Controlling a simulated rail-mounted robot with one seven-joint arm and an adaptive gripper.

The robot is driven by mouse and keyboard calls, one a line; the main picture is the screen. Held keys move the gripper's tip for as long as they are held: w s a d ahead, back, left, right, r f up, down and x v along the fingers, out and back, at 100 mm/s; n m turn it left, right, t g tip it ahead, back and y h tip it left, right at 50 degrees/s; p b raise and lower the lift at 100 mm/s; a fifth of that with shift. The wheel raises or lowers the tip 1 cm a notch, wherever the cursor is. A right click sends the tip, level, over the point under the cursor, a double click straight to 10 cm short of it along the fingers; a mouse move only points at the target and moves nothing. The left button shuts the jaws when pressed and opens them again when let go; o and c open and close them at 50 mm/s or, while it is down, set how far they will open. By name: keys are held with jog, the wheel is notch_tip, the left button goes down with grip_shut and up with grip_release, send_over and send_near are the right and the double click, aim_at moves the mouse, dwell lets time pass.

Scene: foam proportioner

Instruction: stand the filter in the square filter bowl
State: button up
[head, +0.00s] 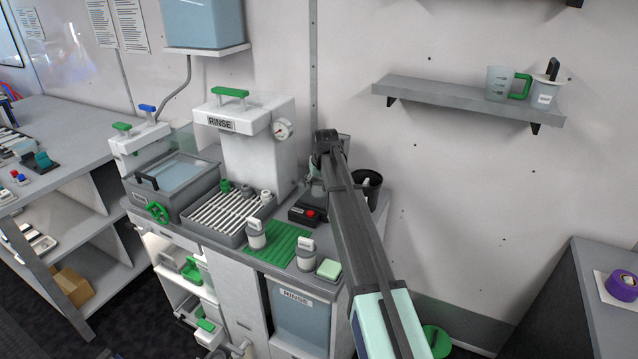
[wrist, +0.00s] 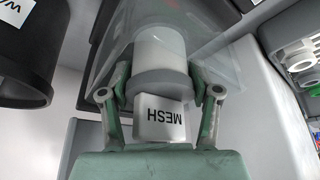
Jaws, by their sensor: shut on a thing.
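The filter (wrist: 160,52) is a white cylinder with a grey collar and a white block marked MESH, which reads upside down in the wrist view. My gripper (wrist: 160,88) is shut on it, with one finger on each side of the collar. The clear-walled square bowl (wrist: 218,58) shows around and behind the filter. The filter's white end lies within the bowl's outline; I cannot tell whether it touches the bottom. In the head view my arm covers most of the gripper, the filter and the bowl at the back of the bench, right of the rinse tower (head: 250,150).
A black cup (head: 367,187) stands just right of my arm. A black box with a red button (head: 308,214) is to the left. A slatted rack (head: 229,220), a green mat (head: 278,246), two white labelled containers (head: 256,236) and a pale green sponge (head: 328,269) occupy the bench front.

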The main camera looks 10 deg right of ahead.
jog(key=shift+f, duration=0.35)
jog(key=o, duration=0.9)
jog(key=shift+r, duration=0.15)
jog(key=shift+r, duration=0.3)
jog(key=b+v, duration=0.2)
jog(key=v, duration=1)
